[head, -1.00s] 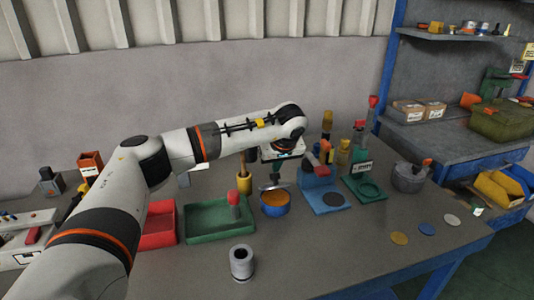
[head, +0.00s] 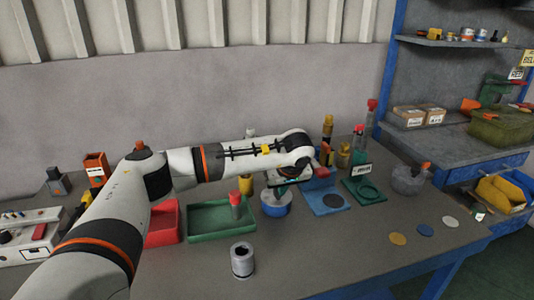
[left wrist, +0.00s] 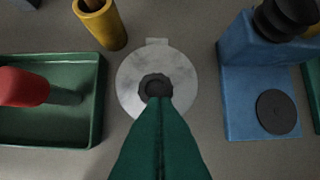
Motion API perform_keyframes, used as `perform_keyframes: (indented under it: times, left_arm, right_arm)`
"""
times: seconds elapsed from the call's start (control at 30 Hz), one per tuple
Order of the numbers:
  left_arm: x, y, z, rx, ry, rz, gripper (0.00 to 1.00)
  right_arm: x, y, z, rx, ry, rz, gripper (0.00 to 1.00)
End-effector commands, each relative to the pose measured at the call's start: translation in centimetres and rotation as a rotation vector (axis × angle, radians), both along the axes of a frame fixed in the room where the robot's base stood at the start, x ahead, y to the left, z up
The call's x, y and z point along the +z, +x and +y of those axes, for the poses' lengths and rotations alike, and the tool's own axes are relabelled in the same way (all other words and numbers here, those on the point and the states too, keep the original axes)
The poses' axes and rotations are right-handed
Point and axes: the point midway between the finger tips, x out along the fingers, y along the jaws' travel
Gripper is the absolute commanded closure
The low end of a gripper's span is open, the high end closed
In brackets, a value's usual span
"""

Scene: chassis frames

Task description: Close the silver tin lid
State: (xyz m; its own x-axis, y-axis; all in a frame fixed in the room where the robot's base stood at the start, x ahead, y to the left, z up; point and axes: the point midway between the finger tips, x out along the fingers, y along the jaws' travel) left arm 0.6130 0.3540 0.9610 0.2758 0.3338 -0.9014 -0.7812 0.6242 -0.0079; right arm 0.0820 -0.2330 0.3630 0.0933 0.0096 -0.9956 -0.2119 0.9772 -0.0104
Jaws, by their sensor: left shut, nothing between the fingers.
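The tin (head: 276,211) is a blue round can on the table under my left wrist in the head view. Its silver lid (head: 268,201) lies over the top, and the orange contents are hidden. In the left wrist view the lid (left wrist: 131,84) is a flat silver disc with a small tab at its far edge and a dark round knob (left wrist: 156,86) in the middle. My left gripper (left wrist: 160,102) has its green fingers shut and empty, with the tips at the knob. I cannot tell whether they touch it. My right gripper is out of view.
A green tray (head: 208,222) with a red-topped item stands left of the tin, a yellow cup (left wrist: 98,22) behind it. A blue stand (head: 325,201) is close on the right. A grey cylinder (head: 242,262) stands in front.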

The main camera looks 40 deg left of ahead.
Motion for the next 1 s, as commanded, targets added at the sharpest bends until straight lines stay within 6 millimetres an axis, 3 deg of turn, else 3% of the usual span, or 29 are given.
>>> perform_keyframes:
  times: [0.03,0.57,0.73,0.9,1.0]
  left_arm:
    - [-0.9,-0.4,-0.1,-0.001,0.000,0.018,1.00]
    - [-1.1,-0.4,-0.1,-0.001,-0.002,0.022,1.00]
    - [0.8,-0.4,-0.5,-0.002,-0.001,0.017,1.00]
    - [4.9,-0.2,-1.2,0.000,0.001,0.002,1.00]
    - [4.3,-1.7,-3.3,-0.008,0.002,-0.001,1.00]
  right_arm:
    - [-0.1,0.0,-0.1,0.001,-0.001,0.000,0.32]
    - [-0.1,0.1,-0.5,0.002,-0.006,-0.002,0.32]
    - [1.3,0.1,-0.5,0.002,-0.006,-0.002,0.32]
    - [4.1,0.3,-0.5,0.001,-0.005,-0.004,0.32]
    - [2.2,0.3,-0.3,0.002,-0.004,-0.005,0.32]
